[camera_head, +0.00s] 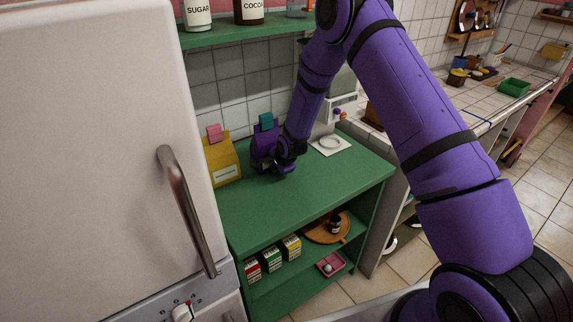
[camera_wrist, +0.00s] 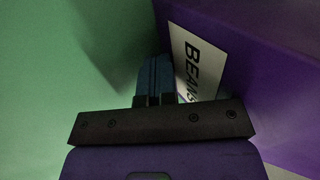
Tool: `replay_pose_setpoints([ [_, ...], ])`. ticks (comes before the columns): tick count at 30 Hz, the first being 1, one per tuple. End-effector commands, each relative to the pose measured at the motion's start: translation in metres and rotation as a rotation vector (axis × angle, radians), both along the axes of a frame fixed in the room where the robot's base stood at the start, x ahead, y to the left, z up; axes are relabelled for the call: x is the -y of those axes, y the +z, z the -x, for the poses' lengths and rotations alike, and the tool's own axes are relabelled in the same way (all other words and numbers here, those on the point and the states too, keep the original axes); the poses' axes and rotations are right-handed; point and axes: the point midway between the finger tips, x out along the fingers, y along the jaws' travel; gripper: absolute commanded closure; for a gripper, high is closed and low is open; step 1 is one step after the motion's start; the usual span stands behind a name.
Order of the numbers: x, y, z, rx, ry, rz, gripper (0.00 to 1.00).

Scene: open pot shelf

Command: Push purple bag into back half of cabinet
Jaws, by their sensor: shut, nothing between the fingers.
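The purple bag (camera_head: 262,147) stands on the green cabinet's top (camera_head: 240,207), toward its back edge, with a teal clip on its top. My gripper (camera_head: 284,168) is right in front of the bag, low over the green surface, and hides part of it. In the wrist view the bag's purple side (camera_wrist: 245,50) with a white "BEANS" label (camera_wrist: 192,65) fills the right. My gripper's fingers (camera_wrist: 155,75) are shut with nothing between them, close beside the label; I cannot tell whether they touch it.
A yellow bag (camera_head: 223,162) with a pink clip stands left of the purple bag. A white appliance (camera_head: 330,146) stands to the right. The front of the green top is clear. Boxes and a wooden tray (camera_head: 326,232) are on the shelf below. A fridge (camera_head: 90,150) borders the left.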

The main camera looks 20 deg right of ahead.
Motion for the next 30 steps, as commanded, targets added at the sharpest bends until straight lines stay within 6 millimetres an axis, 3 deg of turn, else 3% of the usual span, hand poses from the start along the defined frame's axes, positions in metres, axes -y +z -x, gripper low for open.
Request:
replay_pose_setpoints([
  [22,-0.008,0.000,-0.025,0.001,0.000,0.000,1.00],
  [30,-0.005,0.000,-0.016,-0.002,0.000,-0.001,1.00],
])
